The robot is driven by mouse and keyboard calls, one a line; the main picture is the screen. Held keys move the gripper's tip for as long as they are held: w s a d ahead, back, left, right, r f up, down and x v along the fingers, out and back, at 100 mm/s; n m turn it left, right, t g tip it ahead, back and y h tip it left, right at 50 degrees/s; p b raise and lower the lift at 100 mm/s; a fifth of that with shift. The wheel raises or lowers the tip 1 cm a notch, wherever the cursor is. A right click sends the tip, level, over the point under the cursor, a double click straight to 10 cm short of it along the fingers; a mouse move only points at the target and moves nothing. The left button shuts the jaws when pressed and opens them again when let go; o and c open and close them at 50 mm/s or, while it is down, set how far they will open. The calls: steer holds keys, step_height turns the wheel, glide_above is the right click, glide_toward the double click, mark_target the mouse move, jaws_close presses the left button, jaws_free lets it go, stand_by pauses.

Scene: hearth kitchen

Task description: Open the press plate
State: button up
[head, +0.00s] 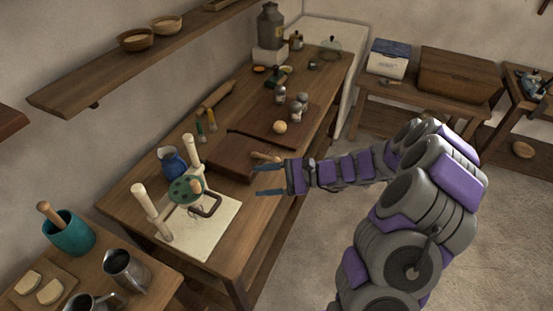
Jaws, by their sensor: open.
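The press stands on a pale square board (200,228) at the near end of the long wooden table. Its green round press plate (186,189) sits between two pale wooden posts, with a dark frame-like handle (207,205) at its right side. Whether the plate is raised or lowered I cannot tell for sure. My gripper (268,177) is open and empty, to the right of the press plate and apart from it, its fingers pointing left over the table's front edge.
A wooden board with a handle (238,157) lies just behind my gripper. A blue jug (172,164) stands behind the press. A teal pot (67,232) and metal mugs (125,270) stand on the near left table.

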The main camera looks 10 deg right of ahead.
steer(key=w+d+f+m+t+p, duration=0.1)
steer(key=w+d+f+m+t, duration=0.55)
steer(key=d, duration=0.25)
steer(key=m+t+h, duration=0.4)
steer(key=m, duration=0.2)
glide_toward(276, 161)
steer(key=shift+n, duration=0.25)
steer(key=b+x, duration=0.1)
steer(key=x, duration=0.2)
steer(key=f+x, duration=0.1)
steer(key=x, duration=0.3)
steer(key=b+x, duration=0.1)
steer(key=x, duration=0.2)
steer(key=shift+w+d+f+b, duration=0.15)
steer(key=shift+w+b, duration=0.15)
steer(key=shift+w, duration=0.2)
steer(key=shift+c, duration=0.2)
jaws_close()
